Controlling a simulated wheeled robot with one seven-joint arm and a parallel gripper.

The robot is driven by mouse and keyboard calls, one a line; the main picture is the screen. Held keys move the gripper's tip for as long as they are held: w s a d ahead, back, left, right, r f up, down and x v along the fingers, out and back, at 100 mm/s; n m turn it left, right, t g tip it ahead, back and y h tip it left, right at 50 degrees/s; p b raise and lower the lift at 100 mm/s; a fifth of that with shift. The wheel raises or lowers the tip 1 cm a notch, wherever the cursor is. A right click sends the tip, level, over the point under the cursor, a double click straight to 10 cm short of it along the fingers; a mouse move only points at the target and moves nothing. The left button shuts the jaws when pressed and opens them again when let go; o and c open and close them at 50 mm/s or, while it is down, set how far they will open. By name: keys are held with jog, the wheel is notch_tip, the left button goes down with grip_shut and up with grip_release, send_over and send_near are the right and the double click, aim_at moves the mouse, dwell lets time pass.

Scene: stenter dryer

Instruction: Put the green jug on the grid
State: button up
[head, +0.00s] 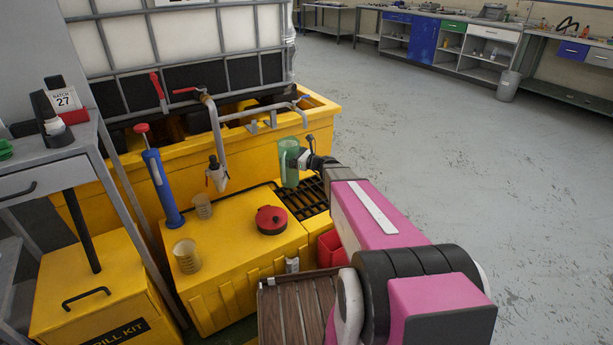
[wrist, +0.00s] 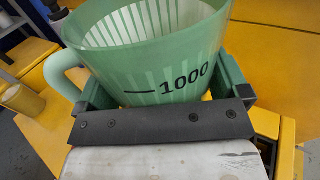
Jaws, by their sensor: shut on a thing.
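The green jug (head: 290,165) is upright in my gripper (head: 301,160), at the far edge of the yellow cabinet top. In the wrist view the jug (wrist: 150,55) fills the upper middle, with a "1000" mark on its wall and its handle to the left. The jaws (wrist: 165,95) are shut around its body. The grid (head: 304,203) is a dark slotted grate set in the right part of the yellow top. The jug's base shows beside the grid's far left edge in the head view; its height above the top is hard to tell.
On the yellow top (head: 235,250) stand a red-lidded opening (head: 271,219), two beakers (head: 187,256) (head: 203,206) and a blue pump (head: 160,178). A grey pipe with a tap (head: 216,175) hangs left of the jug. A red bin (head: 331,249) is near my arm.

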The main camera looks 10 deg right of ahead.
jog(key=w+d+f, duration=0.3)
jog(key=d+f, duration=0.4)
jog(key=f, duration=0.2)
jog(key=shift+w+d, duration=0.35)
jog(key=o, duration=0.7)
jog(key=shift+f, duration=0.15)
jog(key=shift+o, duration=0.2)
